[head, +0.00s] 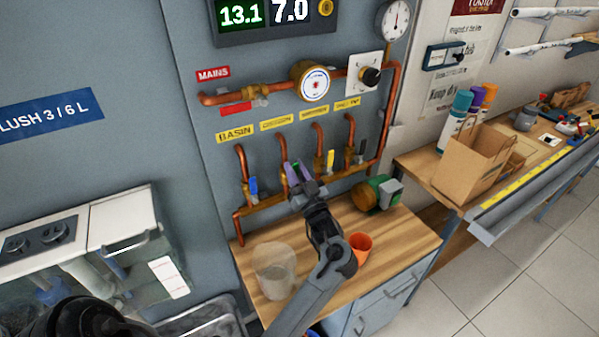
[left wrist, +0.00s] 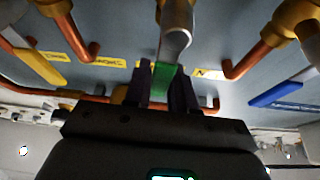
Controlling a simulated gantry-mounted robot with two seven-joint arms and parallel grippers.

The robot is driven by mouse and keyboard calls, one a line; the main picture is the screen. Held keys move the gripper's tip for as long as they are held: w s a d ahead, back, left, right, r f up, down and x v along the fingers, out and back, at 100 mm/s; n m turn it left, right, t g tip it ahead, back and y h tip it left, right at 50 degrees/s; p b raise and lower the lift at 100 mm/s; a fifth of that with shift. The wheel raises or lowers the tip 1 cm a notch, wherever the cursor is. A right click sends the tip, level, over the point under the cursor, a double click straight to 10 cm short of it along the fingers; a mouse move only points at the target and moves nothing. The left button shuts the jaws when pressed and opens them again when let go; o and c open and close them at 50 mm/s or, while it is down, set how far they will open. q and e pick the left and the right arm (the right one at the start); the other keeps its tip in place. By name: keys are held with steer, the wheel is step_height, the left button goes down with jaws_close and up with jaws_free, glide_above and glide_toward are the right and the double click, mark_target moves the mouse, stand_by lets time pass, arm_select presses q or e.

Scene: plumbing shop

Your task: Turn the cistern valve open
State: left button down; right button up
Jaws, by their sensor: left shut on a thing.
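The cistern valve is the second in a row of pipe valves, under a yellow label (head: 277,122) that looks like "CISTERN". Its green handle (left wrist: 162,82) shows in the left wrist view between the dark fingers. My left gripper (head: 297,170) is at the valve in the head view, shut on the green handle and covering most of it. The valve body is largely hidden behind the fingers. My right gripper is not in view.
A blue-handled valve (head: 253,187) is close on the left and a yellow-handled valve (head: 330,160) close on the right. Below are a clear beaker (head: 273,270), an orange cup (head: 360,246) and a green-and-copper motor-like unit (head: 368,196) on the wooden bench (head: 405,240).

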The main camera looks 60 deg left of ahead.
arm_select(q)
steer(key=c, duration=1)
jaws_free()
steer(key=shift+d, duration=0.1)
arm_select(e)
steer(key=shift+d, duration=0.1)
